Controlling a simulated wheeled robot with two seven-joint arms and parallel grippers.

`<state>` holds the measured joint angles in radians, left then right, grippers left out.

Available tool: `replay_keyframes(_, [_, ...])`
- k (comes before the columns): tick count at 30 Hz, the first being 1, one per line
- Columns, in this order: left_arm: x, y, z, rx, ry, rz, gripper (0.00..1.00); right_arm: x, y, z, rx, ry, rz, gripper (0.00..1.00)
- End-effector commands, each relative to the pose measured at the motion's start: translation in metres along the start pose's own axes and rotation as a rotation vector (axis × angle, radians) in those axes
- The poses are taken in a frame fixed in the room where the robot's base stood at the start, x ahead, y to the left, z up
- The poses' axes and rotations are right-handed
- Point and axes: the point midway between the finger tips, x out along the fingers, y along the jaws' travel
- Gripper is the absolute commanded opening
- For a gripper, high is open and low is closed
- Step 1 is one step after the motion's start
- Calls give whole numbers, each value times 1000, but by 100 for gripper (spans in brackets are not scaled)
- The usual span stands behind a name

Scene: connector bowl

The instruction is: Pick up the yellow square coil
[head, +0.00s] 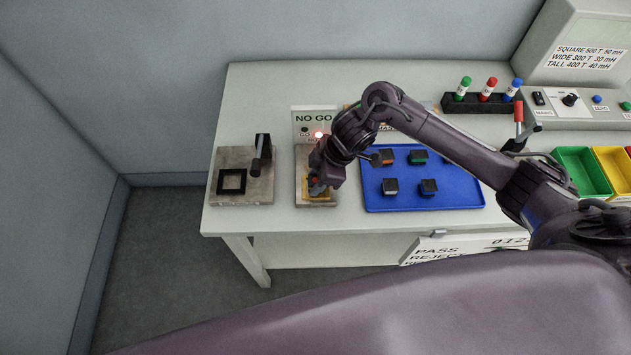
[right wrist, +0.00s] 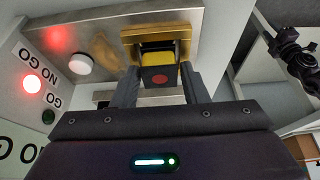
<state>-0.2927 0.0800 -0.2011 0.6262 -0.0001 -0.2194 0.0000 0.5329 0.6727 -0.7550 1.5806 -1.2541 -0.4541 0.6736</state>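The yellow square coil (right wrist: 158,57) shows in the right wrist view. A dark face with a red spot (right wrist: 159,79) is turned to the camera just below its yellow part. It sits at a brass-coloured fixture (right wrist: 184,34) on the gauge plate. My right gripper (right wrist: 160,75) has one finger on each side of it; whether both fingers press on it I cannot tell. In the head view my right gripper (head: 318,187) is low over the gauge plate (head: 301,172), and hides most of the coil. My left gripper is not in view.
The NO GO sign (head: 312,118) stands behind the plate with a red light lit. A fixture with a black lever (head: 258,160) is at left. A blue tray (head: 410,198) with several coils is at right. Green (head: 580,172) and yellow bins stand farther right.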

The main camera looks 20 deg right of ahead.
Motion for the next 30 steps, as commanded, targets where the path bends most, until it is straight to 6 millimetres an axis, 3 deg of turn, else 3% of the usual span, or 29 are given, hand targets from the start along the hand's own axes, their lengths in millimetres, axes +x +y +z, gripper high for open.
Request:
replay_keyframes(1, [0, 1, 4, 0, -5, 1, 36, 0, 0, 0, 0, 0, 0, 33])
replay_keyframes(6, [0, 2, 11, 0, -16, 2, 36, 0, 0, 0, 0, 0, 0, 11])
replay_keyframes(14, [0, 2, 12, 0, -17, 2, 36, -1, 0, 0, 0, 1, 1, 10])
replay_keyframes(20, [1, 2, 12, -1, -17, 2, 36, -13, 1, -6, -2, 2, 2, 10])
replay_keyframes(26, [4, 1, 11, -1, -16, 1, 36, -48, 2, -21, -6, 4, 6, 10])
replay_keyframes(30, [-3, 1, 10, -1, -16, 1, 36, -93, 3, -38, -8, 0, 11, 10])
